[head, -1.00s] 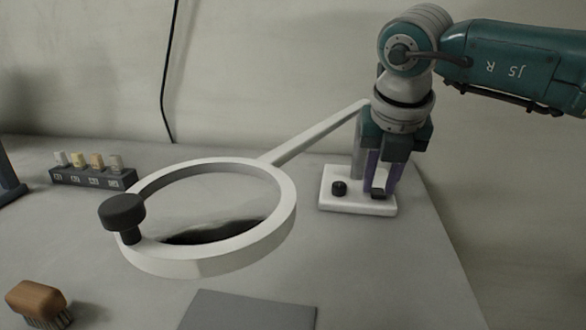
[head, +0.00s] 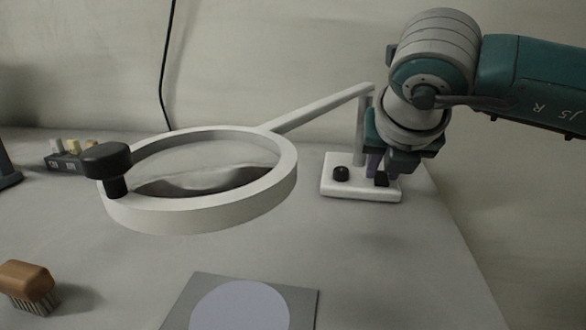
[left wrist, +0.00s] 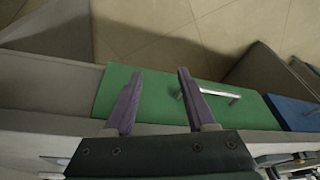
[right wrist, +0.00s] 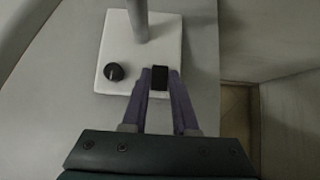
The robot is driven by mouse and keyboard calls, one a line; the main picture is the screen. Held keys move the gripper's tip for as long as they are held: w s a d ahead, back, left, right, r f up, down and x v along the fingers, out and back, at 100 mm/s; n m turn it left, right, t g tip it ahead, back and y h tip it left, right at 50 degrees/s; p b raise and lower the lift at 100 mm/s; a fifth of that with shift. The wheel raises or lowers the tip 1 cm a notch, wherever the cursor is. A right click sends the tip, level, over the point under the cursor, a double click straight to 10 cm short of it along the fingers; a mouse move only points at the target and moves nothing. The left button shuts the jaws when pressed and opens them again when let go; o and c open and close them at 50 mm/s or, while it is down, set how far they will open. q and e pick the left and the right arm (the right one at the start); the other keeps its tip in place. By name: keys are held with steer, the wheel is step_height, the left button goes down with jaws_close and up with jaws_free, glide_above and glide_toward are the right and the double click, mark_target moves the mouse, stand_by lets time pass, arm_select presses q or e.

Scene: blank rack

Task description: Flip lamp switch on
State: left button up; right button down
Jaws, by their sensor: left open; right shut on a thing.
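The magnifier lamp has a white ring head (head: 200,210), a slanted arm (head: 318,108) and a white base (head: 360,190). The base carries a round black knob (head: 341,173) and a black rocker switch (head: 381,180); in the right wrist view the switch (right wrist: 160,78) is plain. The fingertips are partly hidden in the head view. My left gripper (left wrist: 154,78) is open and empty, away from the lamp.
A brown brush (head: 28,287) lies at the left front. A grey plate with a pale disc (head: 240,305) lies in front of the ring. The left wrist view shows a green drawer front (left wrist: 150,98) with a handle.

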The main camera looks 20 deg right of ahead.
steer(key=c, duration=0.7)
jaws_free()
steer(key=p+v, duration=0.1)
steer(key=v, duration=0.9)
steer(key=shift+p, duration=0.4)
